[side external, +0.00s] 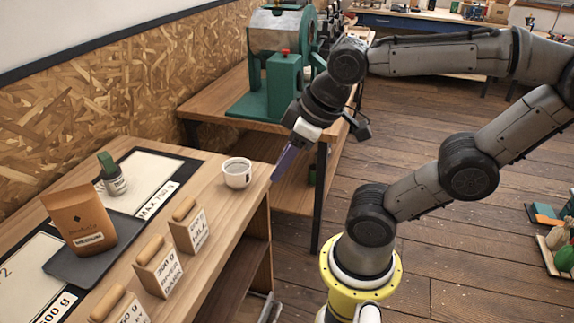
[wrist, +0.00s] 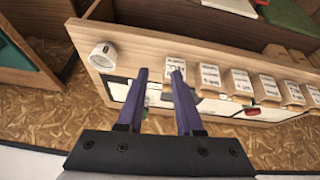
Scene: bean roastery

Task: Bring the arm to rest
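My arm reaches across from the right in the side external view. My gripper (side external: 284,166) has purple fingers pointing down, just past the right end of the wooden counter (side external: 213,210) and beside a white cup (side external: 237,173). In the wrist view the two fingers (wrist: 160,74) stand apart with nothing between them, so the gripper is open and empty. The cup shows to the left of the fingers in that view (wrist: 103,56). The gripper does not touch the cup or any other object that I can see.
A brown coffee bag (side external: 80,222) stands on a dark tray (side external: 64,264). Several labelled blocks with wooden handles (side external: 158,268) line the counter's front. A green machine (side external: 282,85) stands on the table behind. Floor on the right is mostly open.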

